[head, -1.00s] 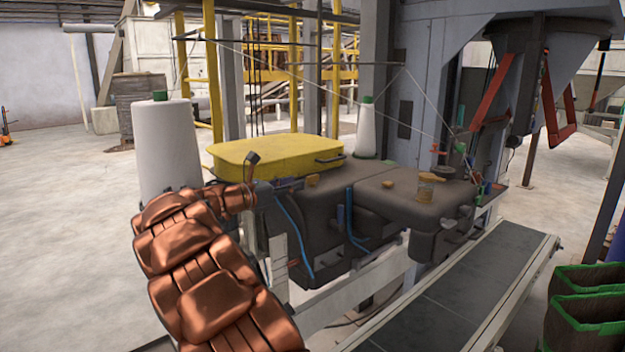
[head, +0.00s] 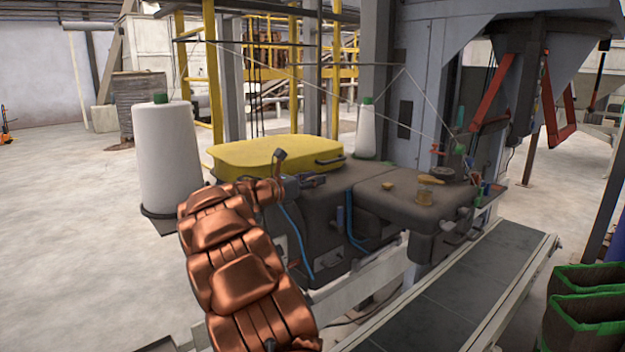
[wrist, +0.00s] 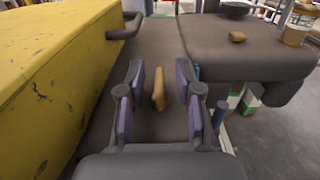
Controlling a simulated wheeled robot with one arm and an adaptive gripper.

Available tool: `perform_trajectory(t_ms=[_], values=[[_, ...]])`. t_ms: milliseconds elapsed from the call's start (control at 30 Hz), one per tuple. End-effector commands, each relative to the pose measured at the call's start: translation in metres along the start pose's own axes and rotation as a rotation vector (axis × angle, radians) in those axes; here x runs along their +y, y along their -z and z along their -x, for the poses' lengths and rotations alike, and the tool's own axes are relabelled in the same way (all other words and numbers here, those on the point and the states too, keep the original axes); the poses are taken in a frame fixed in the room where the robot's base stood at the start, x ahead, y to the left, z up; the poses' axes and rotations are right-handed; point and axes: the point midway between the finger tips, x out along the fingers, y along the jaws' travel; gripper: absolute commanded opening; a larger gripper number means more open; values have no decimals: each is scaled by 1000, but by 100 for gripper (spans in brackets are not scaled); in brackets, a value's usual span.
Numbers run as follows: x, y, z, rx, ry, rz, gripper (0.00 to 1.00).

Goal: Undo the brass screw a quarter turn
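A brass screw (wrist: 158,90) with a flat upright head stands on the dark machine top. In the wrist view it sits between the two fingers of my gripper (wrist: 160,85), with a gap on each side. The fingers are open and their pads do not touch it. A second brass piece (wrist: 237,37) lies farther off to the right; it also shows in the head view (head: 388,185). In the head view my gripper (head: 318,180) is over the machine top beside the yellow cover, and it hides the nearer screw.
The yellow cover (head: 275,155) with its dark handle (wrist: 125,27) rises close on the left of my gripper. A jar (head: 425,195) stands on the right machine block. A conveyor (head: 460,285) runs in front. A white thread cone (head: 168,160) stands at left.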

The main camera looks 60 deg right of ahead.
Motion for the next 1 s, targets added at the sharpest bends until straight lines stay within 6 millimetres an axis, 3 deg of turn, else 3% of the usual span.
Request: perform_trajectory(t_ms=[67, 400, 1000], values=[[0, 0, 0, 0, 0, 0, 33], [0, 0, 0, 0, 0, 0, 0], [-1, 2, 0, -1, -43, 3, 0]])
